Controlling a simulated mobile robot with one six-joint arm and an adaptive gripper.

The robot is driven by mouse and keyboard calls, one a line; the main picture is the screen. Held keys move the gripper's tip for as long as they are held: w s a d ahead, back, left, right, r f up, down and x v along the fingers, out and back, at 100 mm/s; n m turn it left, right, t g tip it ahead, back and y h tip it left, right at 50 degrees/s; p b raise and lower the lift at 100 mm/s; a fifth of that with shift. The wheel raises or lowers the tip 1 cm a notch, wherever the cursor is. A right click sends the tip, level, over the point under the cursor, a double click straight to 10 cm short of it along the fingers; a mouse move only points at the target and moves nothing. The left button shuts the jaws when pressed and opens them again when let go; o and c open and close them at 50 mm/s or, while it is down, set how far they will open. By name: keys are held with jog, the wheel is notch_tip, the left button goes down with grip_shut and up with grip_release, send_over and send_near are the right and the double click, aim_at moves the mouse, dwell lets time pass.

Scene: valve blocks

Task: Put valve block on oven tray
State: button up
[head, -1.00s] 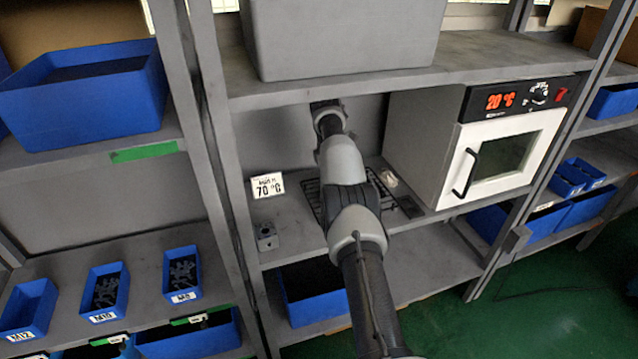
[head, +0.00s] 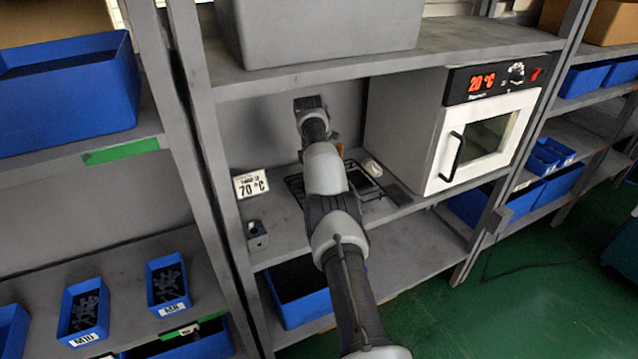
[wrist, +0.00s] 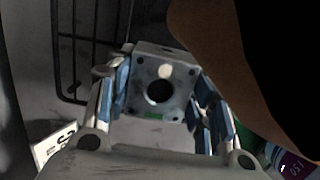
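A grey metal valve block (wrist: 160,72) with a large round hole and small corner holes is between the blue-padded fingers of my gripper (wrist: 163,105) in the wrist view. Both pads appear to press its sides, so the gripper looks shut on it. The oven tray, a black wire rack (head: 293,184), lies on the middle shelf behind my arm in the head view. Part of it shows in the wrist view (wrist: 70,50), upper left, beyond the block. In the head view my arm hides the fingers and the held block. A second valve block (head: 257,236) stands on the shelf's front left.
A white oven (head: 437,130) reading 20 °C, door shut, stands right of the tray. A "70 °C" sign (head: 250,184) stands at the left. The upper shelf (head: 390,62) with a grey bin (head: 320,30) is overhead. A brown shape (wrist: 220,70) fills the wrist view's right.

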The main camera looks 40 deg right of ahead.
jog(key=o, duration=0.4)
jog(key=shift+o, duration=0.2)
jog(key=r, duration=0.2)
jog(key=r+p, duration=0.1)
jog(key=r, duration=0.2)
jog(key=a+r+p, duration=0.1)
jog(key=r, duration=0.1)
jog(key=shift+r, duration=0.4)
